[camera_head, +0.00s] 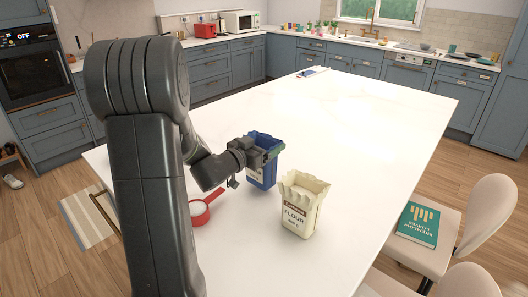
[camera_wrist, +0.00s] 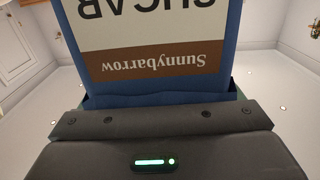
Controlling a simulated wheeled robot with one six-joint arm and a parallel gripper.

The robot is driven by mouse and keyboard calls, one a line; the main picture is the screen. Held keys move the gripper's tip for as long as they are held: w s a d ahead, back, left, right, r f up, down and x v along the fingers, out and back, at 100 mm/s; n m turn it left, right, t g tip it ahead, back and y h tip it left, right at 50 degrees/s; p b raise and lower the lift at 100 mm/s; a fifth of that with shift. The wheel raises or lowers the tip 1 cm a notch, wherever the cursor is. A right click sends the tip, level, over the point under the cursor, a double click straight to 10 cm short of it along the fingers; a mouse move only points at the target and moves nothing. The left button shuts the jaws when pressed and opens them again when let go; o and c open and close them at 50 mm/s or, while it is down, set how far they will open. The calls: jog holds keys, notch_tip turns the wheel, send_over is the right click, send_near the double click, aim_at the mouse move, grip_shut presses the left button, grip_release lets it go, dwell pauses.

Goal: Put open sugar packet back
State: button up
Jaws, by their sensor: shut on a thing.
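The blue sugar packet (camera_head: 262,174) is upright over the white island top in the head view, with its top open. My gripper (camera_head: 258,152) is shut on its upper part. I cannot tell whether the packet's base touches the island. In the wrist view the packet (camera_wrist: 150,75) fills the middle, its "SUGAR" and "Sunnybarrow" label upside down, close against the dark gripper body.
A cream flour packet (camera_head: 303,205) stands open just right of the sugar packet. A red scoop (camera_head: 201,213) with white contents lies to the left, near my arm. Chairs stand at the right.

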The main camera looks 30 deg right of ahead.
jog(key=shift+f, duration=1.05)
jog(key=shift+f, duration=0.15)
jog(key=o, duration=1.5)
jog(key=shift+a, duration=0.1)
jog(key=b+v, duration=0.1)
jog(key=v, duration=1.1)
jog(key=shift+r, duration=0.2)
